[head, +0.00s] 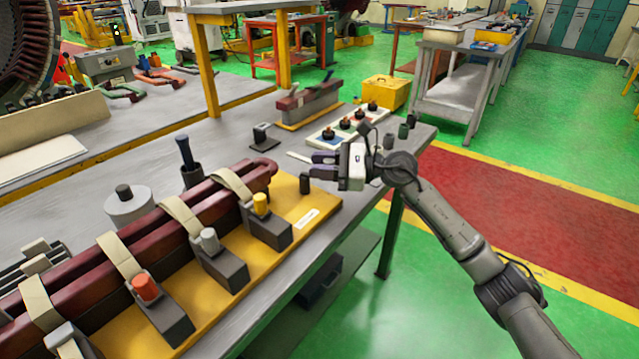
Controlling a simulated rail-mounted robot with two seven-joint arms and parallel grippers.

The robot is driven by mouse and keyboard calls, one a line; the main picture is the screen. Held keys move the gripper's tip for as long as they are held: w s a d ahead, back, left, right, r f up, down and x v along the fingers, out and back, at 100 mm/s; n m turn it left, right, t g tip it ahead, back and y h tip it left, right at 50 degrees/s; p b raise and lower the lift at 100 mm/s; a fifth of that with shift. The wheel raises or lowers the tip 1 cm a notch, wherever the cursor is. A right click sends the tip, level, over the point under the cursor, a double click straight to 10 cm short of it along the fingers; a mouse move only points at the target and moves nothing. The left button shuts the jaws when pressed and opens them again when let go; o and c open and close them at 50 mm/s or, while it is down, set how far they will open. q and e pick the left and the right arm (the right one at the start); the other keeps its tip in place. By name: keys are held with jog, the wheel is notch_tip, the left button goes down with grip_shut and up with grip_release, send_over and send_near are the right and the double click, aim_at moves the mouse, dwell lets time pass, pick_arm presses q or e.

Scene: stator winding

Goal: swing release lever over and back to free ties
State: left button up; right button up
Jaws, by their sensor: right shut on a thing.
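My right gripper (325,165) reaches in from the right over the far end of the yellow board (318,208). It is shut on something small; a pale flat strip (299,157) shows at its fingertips. A short dark post (305,184) stands at the board's end, just below the fingertips. I cannot tell which part is the release lever. Cream ties (181,215) loop over dark red coil bars (85,257) and run to blocks with an orange knob (145,287), a grey knob (209,239) and a yellow knob (260,202). My left gripper is out of view.
Behind the gripper, a pale tray (340,128) holds several dark-based knobs. A dark red part (308,99) on a yellow base stands behind. Green floor is free beyond the table's right edge.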

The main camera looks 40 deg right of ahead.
jog(key=shift+w+d+f+n+g+y+b, duration=0.15)
jog(key=shift+n+g+y+b, duration=0.15)
jog(key=shift+n+g+y, duration=0.15)
jog(key=shift+w+d+r+n+g+y+b, duration=0.15)
jog(key=shift+n+g+y+b, duration=0.15)
jog(key=shift+g, duration=0.25)
jog(key=shift+d+n+g+y, duration=0.1)
jog(key=shift+n+g+y, duration=0.35)
jog(key=shift+n+g, duration=0.15)
jog(key=g, duration=0.1)
jog(key=n+g+y, duration=0.1)
jog(key=n+g, duration=0.1)
jog(key=shift+w+d+r+y+p, duration=0.15)
jog(key=shift+w+d+y+p, duration=0.1)
jog(key=shift+w+y+p, duration=0.15)
jog(key=shift+w+d+n+g+y, duration=0.1)
jog(key=shift+w+n+g+y, duration=0.1)
jog(key=shift+n+g, duration=0.6)
jog(key=shift+w+d+n+g+y, duration=0.15)
jog(key=shift+n+g, duration=0.3)
jog(key=shift+g, duration=0.65)
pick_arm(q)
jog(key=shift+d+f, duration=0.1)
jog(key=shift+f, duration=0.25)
pick_arm(e)
jog(key=shift+a, duration=0.1)
jog(key=shift+s+f+n+g, duration=0.1)
jog(key=shift+f+n+g, duration=0.15)
jog(key=shift+g, duration=0.25)
